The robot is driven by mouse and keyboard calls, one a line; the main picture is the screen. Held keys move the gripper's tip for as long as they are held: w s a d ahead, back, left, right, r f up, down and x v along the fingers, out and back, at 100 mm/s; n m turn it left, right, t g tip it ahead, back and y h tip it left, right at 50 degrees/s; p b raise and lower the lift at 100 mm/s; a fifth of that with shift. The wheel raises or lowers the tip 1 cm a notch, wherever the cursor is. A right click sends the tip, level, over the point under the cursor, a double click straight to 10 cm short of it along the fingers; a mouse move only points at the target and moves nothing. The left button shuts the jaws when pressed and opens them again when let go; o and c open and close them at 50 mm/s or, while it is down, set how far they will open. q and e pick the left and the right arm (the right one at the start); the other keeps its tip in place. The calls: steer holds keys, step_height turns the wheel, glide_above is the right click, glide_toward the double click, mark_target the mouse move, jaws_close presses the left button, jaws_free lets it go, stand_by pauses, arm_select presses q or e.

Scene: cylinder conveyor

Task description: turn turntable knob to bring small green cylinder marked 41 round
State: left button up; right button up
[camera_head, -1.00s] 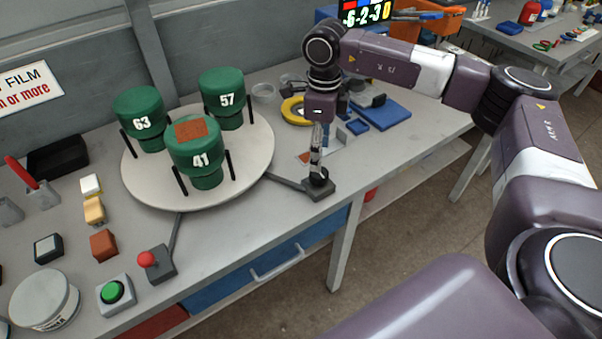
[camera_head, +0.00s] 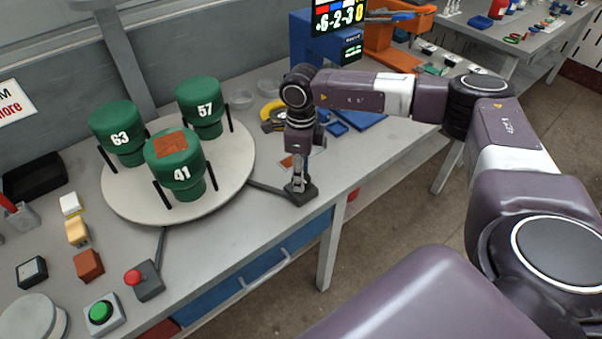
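The green cylinder marked 41 (camera_head: 175,172) stands upright at the front of the round pale turntable (camera_head: 236,178), with an orange-brown patch on top. The green cylinders marked 63 (camera_head: 121,138) and 57 (camera_head: 201,104) stand behind it, to the left and right. Black posts flank the cylinders. A dark knob base (camera_head: 302,196) sits at the table's front edge, right of the turntable, joined to it by a dark bar. My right gripper (camera_head: 298,184) points down at the knob there. Its fingers are too small to tell whether they are open or shut. My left gripper is out of view.
A yellow tape ring (camera_head: 271,111) and blue trays lie behind my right gripper. A blue display unit (camera_head: 337,40) stands at the back.

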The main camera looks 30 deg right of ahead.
steer(key=c, duration=0.5)
steer(key=shift+f+n+b, duration=0.15)
steer(key=shift+n+b, duration=0.15)
steer(key=shift+b, duration=0.25)
steer(key=o, duration=1.1)
steer(key=shift+o, duration=0.2)
step_height(320, 180, up, 12)
steer(key=shift+r, duration=0.2)
